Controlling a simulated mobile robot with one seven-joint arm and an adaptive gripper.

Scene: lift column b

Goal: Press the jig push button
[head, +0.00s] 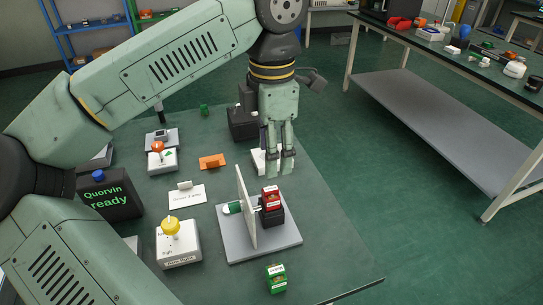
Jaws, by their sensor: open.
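The jig is a light grey base plate (232,247) on the green table, with an upright white panel (246,210) across it. A green cylinder with a white end (233,208) sticks out on the panel's left side; it may be the push button, but I cannot tell for sure. On the panel's right side, a red and white block (270,197) sits on a black block (272,215). My gripper (281,173) points down above and behind the red block, apart from the jig. Its fingers are open with nothing between them.
A white box with a yellow knob (178,246) stands left of the jig. A white box with an orange knob (162,160), an orange piece (212,161) and a black "Quorvin ready" container (108,196) are farther left. A green block (276,278) lies in front.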

